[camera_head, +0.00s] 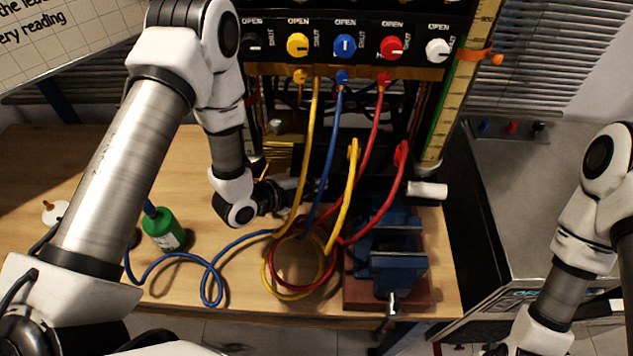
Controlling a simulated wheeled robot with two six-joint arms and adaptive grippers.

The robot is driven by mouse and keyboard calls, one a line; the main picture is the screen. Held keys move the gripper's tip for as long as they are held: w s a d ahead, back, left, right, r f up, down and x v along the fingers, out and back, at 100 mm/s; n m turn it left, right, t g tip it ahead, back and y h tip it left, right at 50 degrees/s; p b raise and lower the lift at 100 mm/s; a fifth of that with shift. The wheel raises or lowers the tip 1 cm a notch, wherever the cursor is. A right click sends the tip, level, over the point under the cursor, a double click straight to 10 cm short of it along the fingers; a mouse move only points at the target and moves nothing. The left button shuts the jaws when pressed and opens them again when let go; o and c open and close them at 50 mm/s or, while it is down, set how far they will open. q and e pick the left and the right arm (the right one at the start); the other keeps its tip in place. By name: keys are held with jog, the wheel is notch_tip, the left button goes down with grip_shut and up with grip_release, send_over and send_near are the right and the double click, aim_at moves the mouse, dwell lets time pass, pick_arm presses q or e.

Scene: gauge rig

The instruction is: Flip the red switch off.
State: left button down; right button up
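No part is clearly readable as a red switch. A small red knob (512,127) sits between a blue and a dark one on the back of the grey cabinet at right. A larger red valve knob (392,48) is on the black panel, with OPEN and SHUT labels. A label reading OFF (525,293) shows on the cabinet's front edge. My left gripper (300,188) is low behind the yellow and blue hoses, below the panel; its fingers are partly hidden. My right gripper (495,349) is at the bottom edge, mostly cut off, near the cabinet's front.
Yellow, blue and red hoses (318,262) hang from the panel and coil on the wooden bench (195,285). A blue vise (398,262) stands at the bench's right. A green bottle (163,230) stands left. The cabinet top (540,205) is clear.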

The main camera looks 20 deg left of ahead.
pick_arm(q)
jog(key=shift+f, duration=0.1)
jog(key=shift+w+a+r+t+b, duration=0.1)
jog(key=shift+w+r+t+b, duration=0.1)
jog(key=shift+r+t+b, duration=0.35)
dwell(0.3)
jog(key=shift+g, duration=0.25)
